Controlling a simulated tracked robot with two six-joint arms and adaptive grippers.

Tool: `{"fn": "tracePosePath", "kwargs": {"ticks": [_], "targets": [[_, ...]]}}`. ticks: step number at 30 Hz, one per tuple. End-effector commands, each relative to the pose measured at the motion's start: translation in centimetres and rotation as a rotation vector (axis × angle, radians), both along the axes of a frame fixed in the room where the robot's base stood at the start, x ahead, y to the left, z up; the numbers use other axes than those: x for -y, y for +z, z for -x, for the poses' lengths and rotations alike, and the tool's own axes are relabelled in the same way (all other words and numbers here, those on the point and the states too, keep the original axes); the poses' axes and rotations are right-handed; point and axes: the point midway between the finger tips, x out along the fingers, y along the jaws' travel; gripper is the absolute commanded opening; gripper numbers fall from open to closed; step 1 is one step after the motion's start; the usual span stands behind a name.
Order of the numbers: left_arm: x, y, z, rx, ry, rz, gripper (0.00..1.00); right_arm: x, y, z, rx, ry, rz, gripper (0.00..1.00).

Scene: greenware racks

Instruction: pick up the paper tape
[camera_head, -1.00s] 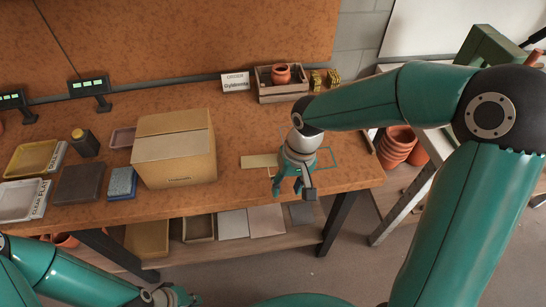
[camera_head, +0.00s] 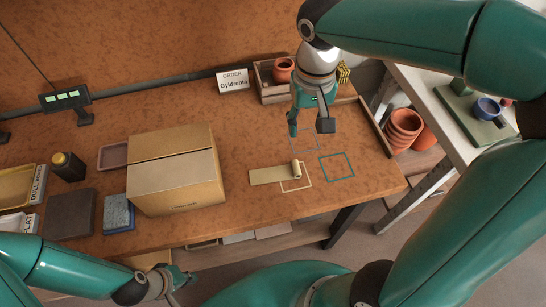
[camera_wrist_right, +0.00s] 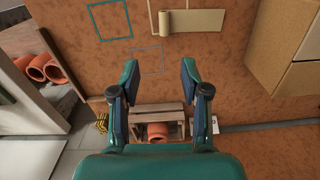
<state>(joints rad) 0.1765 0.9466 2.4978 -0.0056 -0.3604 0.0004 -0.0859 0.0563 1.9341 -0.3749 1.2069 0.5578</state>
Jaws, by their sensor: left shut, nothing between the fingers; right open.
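The paper tape (camera_head: 296,169) is a small cream roll on the table, with a flat tan strip (camera_head: 268,175) running left from it. In the right wrist view the roll (camera_wrist_right: 164,21) and its strip (camera_wrist_right: 194,21) lie beyond the fingertips. My right gripper (camera_head: 310,130) is open and empty above the table, behind the roll. Its two fingers also show in the right wrist view (camera_wrist_right: 160,72), apart from the tape. My left gripper (camera_head: 180,286) is shut and empty at the lower left, in front of the table.
A closed cardboard box (camera_head: 176,170) stands left of the tape. A wooden crate (camera_head: 272,93) with a terracotta pot (camera_head: 283,69) is at the back. Teal (camera_head: 337,166) and other outlines mark the table. Stacked pots (camera_head: 403,130) stand at right.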

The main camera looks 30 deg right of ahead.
Motion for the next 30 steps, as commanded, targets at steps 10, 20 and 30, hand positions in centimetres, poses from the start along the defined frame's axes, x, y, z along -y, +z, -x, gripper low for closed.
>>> {"fn": "tracePosePath", "kwargs": {"ticks": [10,20,30], "targets": [[0.0,-0.1,0.1,-0.002,-0.001,0.000,0.00,-0.5,-5.4,-0.3,-0.008,0.017,0.000,0.46],[0.0,-0.1,0.1,-0.001,0.000,0.000,0.00,-0.7,-11.0,-0.4,-0.003,0.021,0.000,0.46],[0.0,0.6,0.1,-0.001,0.000,0.000,0.00,-1.2,-13.6,-0.6,-0.006,0.024,-0.001,0.46]]}}
